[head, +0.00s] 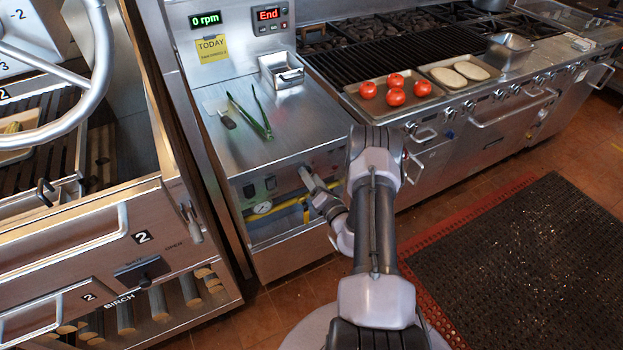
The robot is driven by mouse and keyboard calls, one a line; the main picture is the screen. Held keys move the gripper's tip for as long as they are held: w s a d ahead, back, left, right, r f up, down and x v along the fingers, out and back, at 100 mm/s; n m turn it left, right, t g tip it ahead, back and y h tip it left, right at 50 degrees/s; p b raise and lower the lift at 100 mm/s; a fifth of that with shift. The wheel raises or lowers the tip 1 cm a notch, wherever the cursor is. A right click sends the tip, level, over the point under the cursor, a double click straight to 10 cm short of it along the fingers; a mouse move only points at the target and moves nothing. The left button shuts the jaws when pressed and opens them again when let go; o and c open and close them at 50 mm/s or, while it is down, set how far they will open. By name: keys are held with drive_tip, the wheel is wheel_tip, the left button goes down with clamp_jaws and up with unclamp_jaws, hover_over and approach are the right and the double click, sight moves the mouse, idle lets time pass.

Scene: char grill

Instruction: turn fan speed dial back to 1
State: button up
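My gripper (306,174) is at the front panel (290,176) of the steel cabinet, to the right of two dark switches (260,187). Its fingertips are small in view and close to the panel; I cannot tell whether they touch it or are open or shut. The fan speed dial is not clearly visible; the gripper and forearm cover part of the panel there. A green display (206,19) above the cabinet reads "0 rpm". Beside it a red display (268,14) reads "End".
A round gauge (262,207) and a yellow pipe (290,204) sit below the panel. Green tongs (249,112) and a steel pan (283,72) lie on the cabinet top. A grill with a tomato tray (358,108) stands right. A wood-drawer unit (120,262) stands close left.

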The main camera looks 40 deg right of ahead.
clamp_jaws()
drive_tip(key=shift+n, duration=0.3)
drive_tip(key=shift+w+a+n+b, duration=0.15)
drive_tip(key=shift+n+b, duration=0.2)
drive_tip(key=shift+n, duration=1.95)
drive_tip(key=shift+s+a+n+b, duration=0.1)
drive_tip(key=shift+n+b, duration=0.25)
drive_tip(key=shift+n, duration=1.95)
drive_tip(key=shift+r, duration=0.1)
drive_tip(key=shift+o, duration=1.1)
unclamp_jaws()
